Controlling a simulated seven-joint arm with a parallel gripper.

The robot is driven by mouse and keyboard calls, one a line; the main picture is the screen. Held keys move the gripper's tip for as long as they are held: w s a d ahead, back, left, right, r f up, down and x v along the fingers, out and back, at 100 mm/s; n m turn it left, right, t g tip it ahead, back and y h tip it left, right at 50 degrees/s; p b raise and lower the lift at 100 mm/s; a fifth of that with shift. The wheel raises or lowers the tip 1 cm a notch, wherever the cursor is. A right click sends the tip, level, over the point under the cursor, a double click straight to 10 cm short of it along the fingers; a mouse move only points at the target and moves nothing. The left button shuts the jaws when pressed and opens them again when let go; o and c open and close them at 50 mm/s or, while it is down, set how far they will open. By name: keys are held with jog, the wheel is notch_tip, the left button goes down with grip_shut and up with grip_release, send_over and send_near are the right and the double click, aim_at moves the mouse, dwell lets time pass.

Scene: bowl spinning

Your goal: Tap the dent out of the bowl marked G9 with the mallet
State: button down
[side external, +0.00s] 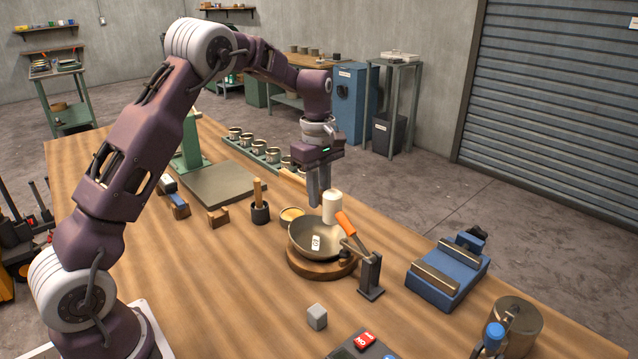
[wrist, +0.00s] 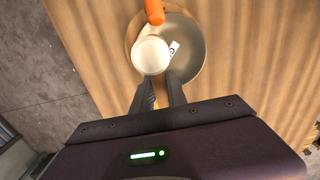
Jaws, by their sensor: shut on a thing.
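The metal bowl (side external: 303,238) sits upright on a round wooden base (side external: 315,270); it also shows in the wrist view (wrist: 192,40). A white tag (side external: 316,243) inside the bowl carries a dark mark too small to read. My gripper (side external: 319,203) is over the bowl, fingers pointing down, shut on the mallet. The white mallet head (side external: 332,207) stands just beyond the fingertips, over the bowl; in the wrist view its round end (wrist: 151,55) hides part of the bowl. I cannot tell whether the head touches the bowl. No dent can be made out.
A blue vise (side external: 447,275) is right. Bare table (side external: 220,285) lies front left.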

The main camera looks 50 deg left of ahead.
jog(key=shift+f, duration=0.15)
notch_tip(320, 180, down, 6)
jog(key=shift+f, duration=0.1)
notch_tip(320, 180, up, 5)
jog(key=shift+r, duration=0.2)
dwell(0.3)
notch_tip(320, 180, up, 5)
jog(key=shift+r, duration=0.2)
notch_tip(320, 180, down, 4)
jog(key=shift+w+f, duration=0.1)
jog(key=shift+f, duration=0.15)
